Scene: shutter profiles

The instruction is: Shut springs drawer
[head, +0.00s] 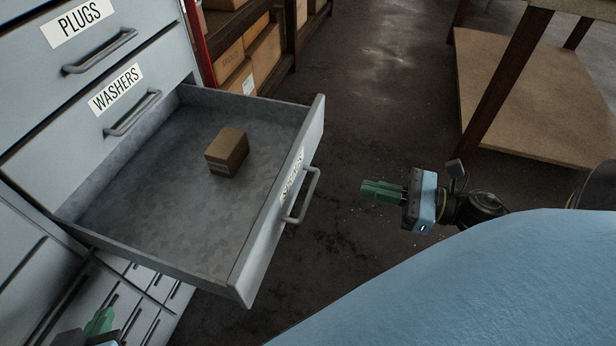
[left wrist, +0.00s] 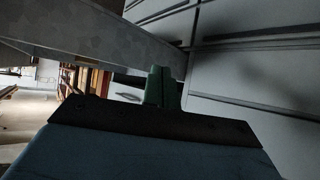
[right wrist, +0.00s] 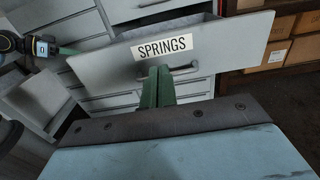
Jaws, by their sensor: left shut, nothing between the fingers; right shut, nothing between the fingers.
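The springs drawer (head: 314,135) is pulled out of the grey cabinet below the washers drawer. Its SPRINGS label (right wrist: 165,47) and bar handle (head: 303,196) are on its front. A small brown box (head: 227,155) lies inside it. My right gripper (head: 372,191) is shut and empty, right of the drawer front in the head view and apart from it. In the right wrist view its fingers (right wrist: 158,85) point at the front and overlap the handle. My left gripper (head: 100,322) is shut and empty at the bottom left, low by the cabinet; its fingers also show in the left wrist view (left wrist: 158,82).
The plugs drawer (head: 105,22) and washers drawer (head: 60,140) above are shut. Smaller drawers (head: 150,300) lie below. A shelf with cardboard boxes (head: 263,50) stands behind. A workbench with a low wooden shelf (head: 540,95) is at the right. The floor between is clear.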

